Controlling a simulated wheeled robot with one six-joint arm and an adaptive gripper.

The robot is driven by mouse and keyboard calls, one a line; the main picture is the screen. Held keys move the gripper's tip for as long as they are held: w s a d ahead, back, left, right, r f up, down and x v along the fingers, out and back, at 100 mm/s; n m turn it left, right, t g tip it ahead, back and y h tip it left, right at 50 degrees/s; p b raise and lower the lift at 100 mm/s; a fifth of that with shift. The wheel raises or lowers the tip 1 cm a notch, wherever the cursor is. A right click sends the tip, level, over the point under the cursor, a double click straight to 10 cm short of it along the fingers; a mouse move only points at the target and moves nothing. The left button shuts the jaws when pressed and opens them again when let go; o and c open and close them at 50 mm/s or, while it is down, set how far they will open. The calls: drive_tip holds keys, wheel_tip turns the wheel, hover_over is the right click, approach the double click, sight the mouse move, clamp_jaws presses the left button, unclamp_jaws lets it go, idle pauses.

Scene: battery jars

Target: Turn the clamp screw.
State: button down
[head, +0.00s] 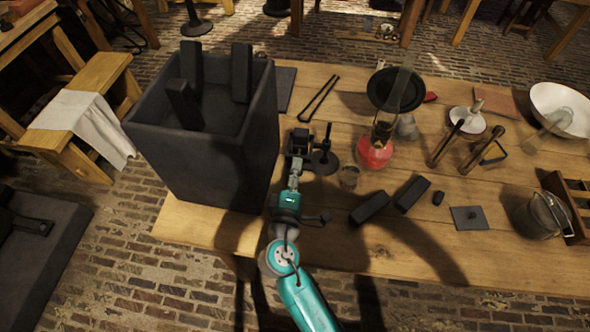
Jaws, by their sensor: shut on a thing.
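My gripper (295,168) reaches forward over the wooden table, just right of the big dark box. Its tip meets a small dark clamp-like fitting (300,142), which stands close to the box's right wall. The jaws look narrow and closed at the near side of this fitting. The clamp screw itself is too small and dark to make out, and my gripper covers part of that spot. A dark round-based stand (323,160) is right beside the fitting.
The tall dark box (205,170) holds several upright black blocks. Black blocks (370,207) lie nearer. The table's front strip (420,262) is mostly clear.

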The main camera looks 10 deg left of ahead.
drive_tip(key=shift+m, duration=0.6)
drive_tip(key=c, duration=0.7)
unclamp_jaws()
drive_tip(key=shift+c, duration=0.2)
drive_tip(key=s, duration=1.2)
drive_tip(key=shift+a, duration=0.2)
